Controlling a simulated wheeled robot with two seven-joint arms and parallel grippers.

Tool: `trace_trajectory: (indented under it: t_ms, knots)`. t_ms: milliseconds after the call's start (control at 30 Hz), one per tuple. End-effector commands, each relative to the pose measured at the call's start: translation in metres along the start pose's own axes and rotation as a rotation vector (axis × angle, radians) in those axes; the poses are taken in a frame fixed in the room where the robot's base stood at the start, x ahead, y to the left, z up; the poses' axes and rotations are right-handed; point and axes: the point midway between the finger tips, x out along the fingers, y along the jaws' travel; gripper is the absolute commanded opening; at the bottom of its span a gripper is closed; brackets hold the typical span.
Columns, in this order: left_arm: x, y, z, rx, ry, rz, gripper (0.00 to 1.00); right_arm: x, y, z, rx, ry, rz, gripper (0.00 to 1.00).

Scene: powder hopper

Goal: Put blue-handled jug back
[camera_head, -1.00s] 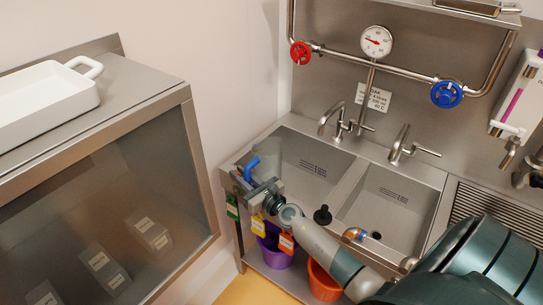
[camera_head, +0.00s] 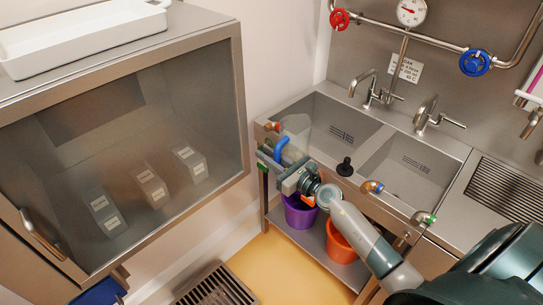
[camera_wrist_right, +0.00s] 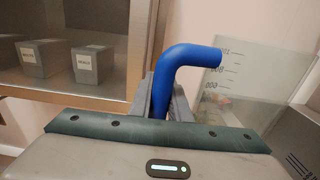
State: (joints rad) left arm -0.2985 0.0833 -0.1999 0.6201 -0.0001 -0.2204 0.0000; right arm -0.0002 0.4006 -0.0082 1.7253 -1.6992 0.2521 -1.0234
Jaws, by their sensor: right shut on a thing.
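The blue-handled jug (camera_head: 297,132) is a clear, see-through vessel at the left end of the sink in the head view. Its blue handle (camera_head: 281,148) is between the fingers of my right gripper (camera_head: 284,168). In the right wrist view the blue handle (camera_wrist_right: 186,62) rises between the gripper's fingers, and the clear jug wall (camera_wrist_right: 250,80) with dark measuring marks is at the right. My right gripper is shut on the handle. The jug looks upright over the left sink edge; I cannot tell its exact height. My left gripper is not in view.
A glass-fronted cabinet (camera_head: 243,110) stands at the left, with grey labelled boxes (camera_head: 150,185) inside and a white tray (camera_head: 80,38) on top. The double sink (camera_head: 335,140) has two taps. Purple (camera_head: 299,213) and orange (camera_head: 341,242) buckets stand below. A floor grate (camera_head: 215,288) lies in front.

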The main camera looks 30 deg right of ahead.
Motion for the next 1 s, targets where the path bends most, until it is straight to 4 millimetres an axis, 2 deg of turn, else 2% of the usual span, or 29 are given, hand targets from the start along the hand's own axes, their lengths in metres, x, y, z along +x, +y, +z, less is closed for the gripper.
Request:
trace_trajectory:
  t_ms: [33,367,600,700,833,1000]
  knots:
    - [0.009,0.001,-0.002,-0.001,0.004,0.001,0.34,-0.003,0.006,-0.002,-0.003,-0.001,0.027,0.00]
    - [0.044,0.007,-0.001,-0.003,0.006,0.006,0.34,-0.035,0.064,0.009,0.002,0.003,0.256,0.00]
    - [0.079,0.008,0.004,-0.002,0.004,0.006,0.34,-0.085,0.130,0.015,0.002,0.004,0.511,0.00]
    - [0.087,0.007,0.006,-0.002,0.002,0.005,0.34,-0.105,0.150,0.018,0.000,0.003,0.594,0.00]
    - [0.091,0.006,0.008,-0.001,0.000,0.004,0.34,-0.119,0.164,0.022,-0.002,0.004,0.652,0.00]
    - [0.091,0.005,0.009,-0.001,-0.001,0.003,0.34,-0.123,0.168,0.024,-0.004,0.005,0.668,0.00]
